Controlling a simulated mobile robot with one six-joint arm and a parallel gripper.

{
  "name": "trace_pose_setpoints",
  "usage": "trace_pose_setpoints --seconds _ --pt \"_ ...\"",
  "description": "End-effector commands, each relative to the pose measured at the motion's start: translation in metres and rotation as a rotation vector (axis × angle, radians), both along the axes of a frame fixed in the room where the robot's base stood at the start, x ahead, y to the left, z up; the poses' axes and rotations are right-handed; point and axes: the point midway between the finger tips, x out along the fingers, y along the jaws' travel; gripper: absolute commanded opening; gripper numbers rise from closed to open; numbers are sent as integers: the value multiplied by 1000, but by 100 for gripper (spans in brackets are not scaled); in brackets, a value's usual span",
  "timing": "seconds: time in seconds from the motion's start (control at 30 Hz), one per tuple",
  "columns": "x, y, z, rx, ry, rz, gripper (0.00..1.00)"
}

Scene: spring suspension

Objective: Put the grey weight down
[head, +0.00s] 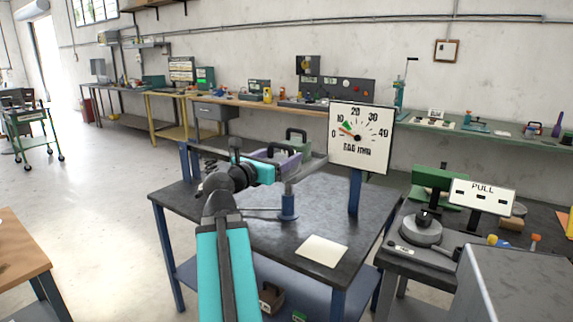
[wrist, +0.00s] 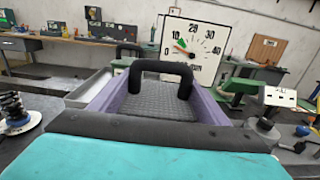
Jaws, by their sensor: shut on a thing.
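My gripper (head: 268,168) reaches out over the dark workbench (head: 324,206), near a pale lever and blue post. In the wrist view, a black arched handle (wrist: 161,68) stands straight ahead, between lavender side pieces (wrist: 207,101) and above a dark ribbed surface. I take this handle to be the grey weight's; its body is mostly hidden. My gripper is shut on it. In the head view the arm partly covers this spot. I cannot tell whether the weight hangs free or touches something below.
A dial (head: 361,137) stands behind the lever, its needle near the low end. A white card (head: 321,251) lies on the bench's front. A second dark handle (wrist: 128,49) shows farther back. A green press with a PULL sign (head: 482,196) stands right.

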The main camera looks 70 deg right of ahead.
Motion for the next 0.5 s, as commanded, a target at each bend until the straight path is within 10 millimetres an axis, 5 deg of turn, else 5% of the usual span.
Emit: trace_pose_setpoints --seconds 0.5 --pt "5 -11 5 -3 3 0 12"
